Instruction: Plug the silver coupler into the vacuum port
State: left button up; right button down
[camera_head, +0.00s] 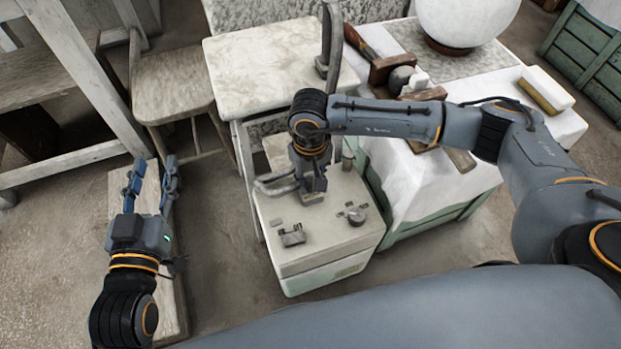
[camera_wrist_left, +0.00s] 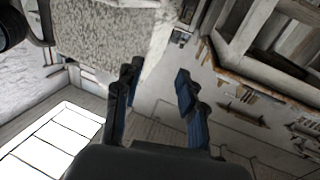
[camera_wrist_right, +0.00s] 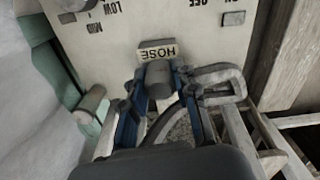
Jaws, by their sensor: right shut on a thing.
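The silver coupler (camera_wrist_right: 158,78) is a grey cylinder between the fingers of my right gripper (camera_wrist_right: 161,88), which is shut on it. A dark curved hose (camera_wrist_right: 163,122) shows below it, between the fingers. The coupler stands at the HOSE label (camera_wrist_right: 157,52) on the pale vacuum unit (camera_head: 342,262). The vacuum port is hidden behind the coupler and fingers, so I cannot tell whether the coupler is inside it. In the head view my right gripper (camera_head: 312,186) points down at the unit's top. My left gripper (camera_head: 152,182) is open and empty at the left; it also shows in its wrist view (camera_wrist_left: 158,82).
Knobs (camera_head: 355,214) and a switch (camera_head: 293,236) stand on the unit's top. A grey loop (camera_wrist_right: 222,84) is close right of my right fingers. A cloth-covered crate (camera_head: 440,190) with tools is at right; a stone-topped table (camera_head: 265,72) stands behind.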

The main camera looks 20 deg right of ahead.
pick_arm(q)
jog(key=shift+d+r, duration=0.1)
jog(key=shift+r, duration=0.35)
pick_arm(e)
jog(key=shift+f, duration=0.1)
jog(key=shift+f+b, duration=0.35)
jog(key=shift+b, duration=0.1)
jog(key=c, duration=1)
grip_release()
pick_arm(q)
jog(key=r+t, duration=0.1)
jog(key=r+t+h, duration=0.1)
jog(key=r, duration=0.1)
jog(key=shift+s+d, duration=0.15)
jog(key=shift+d, duration=0.05)
pick_arm(e)
jog(key=shift+o, duration=0.2)
jog(key=shift+r, duration=0.1)
